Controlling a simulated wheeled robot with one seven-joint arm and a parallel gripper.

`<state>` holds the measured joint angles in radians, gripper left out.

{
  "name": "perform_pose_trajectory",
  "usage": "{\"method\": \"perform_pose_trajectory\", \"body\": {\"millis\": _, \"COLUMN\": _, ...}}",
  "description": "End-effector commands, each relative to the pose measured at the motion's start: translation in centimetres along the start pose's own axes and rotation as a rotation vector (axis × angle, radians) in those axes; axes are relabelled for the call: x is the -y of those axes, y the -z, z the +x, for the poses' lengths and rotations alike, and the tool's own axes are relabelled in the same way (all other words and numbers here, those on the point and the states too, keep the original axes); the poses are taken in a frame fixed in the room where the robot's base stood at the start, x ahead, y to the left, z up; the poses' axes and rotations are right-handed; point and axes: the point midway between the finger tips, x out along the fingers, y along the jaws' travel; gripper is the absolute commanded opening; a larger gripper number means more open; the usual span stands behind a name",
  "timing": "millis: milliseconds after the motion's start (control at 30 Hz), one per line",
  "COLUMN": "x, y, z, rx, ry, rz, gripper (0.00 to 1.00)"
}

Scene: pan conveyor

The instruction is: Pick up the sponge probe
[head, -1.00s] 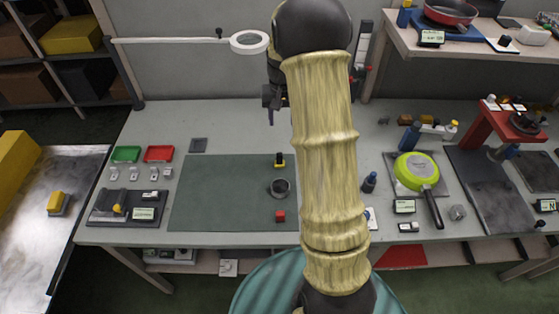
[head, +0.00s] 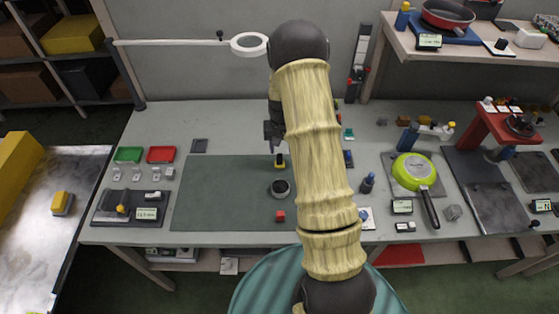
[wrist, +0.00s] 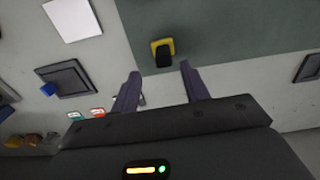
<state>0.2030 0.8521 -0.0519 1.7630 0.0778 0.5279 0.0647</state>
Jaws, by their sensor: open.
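The sponge probe (head: 280,161), a small yellow block with a black grip on top, stands at the back right edge of the dark green mat (head: 215,190). In the wrist view the sponge probe (wrist: 162,52) lies ahead of the fingertips, roughly in line with the gap between them. My gripper (head: 273,146) is open and empty, just above and slightly left of the probe in the head view. Its two fingers also show in the wrist view (wrist: 160,70). Nothing is between them.
On the mat in front of the probe are a dark round cup (head: 279,189) and a red cube (head: 280,216). Green (head: 128,155) and red trays (head: 161,155) lie left.

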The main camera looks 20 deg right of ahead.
Motion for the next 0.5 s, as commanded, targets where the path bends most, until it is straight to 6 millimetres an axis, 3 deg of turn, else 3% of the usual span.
{"method": "perform_pose_trajectory", "body": {"millis": 267, "x": 0.1, "y": -0.1, "z": 0.4, "rx": 0.003, "ry": 0.0, "rz": 0.0, "gripper": 0.45}}
{"method": "perform_pose_trajectory", "body": {"millis": 500, "x": 0.7, "y": -0.7, "z": 3.3, "rx": 0.005, "ry": -0.001, "rz": 0.0, "gripper": 0.45}}
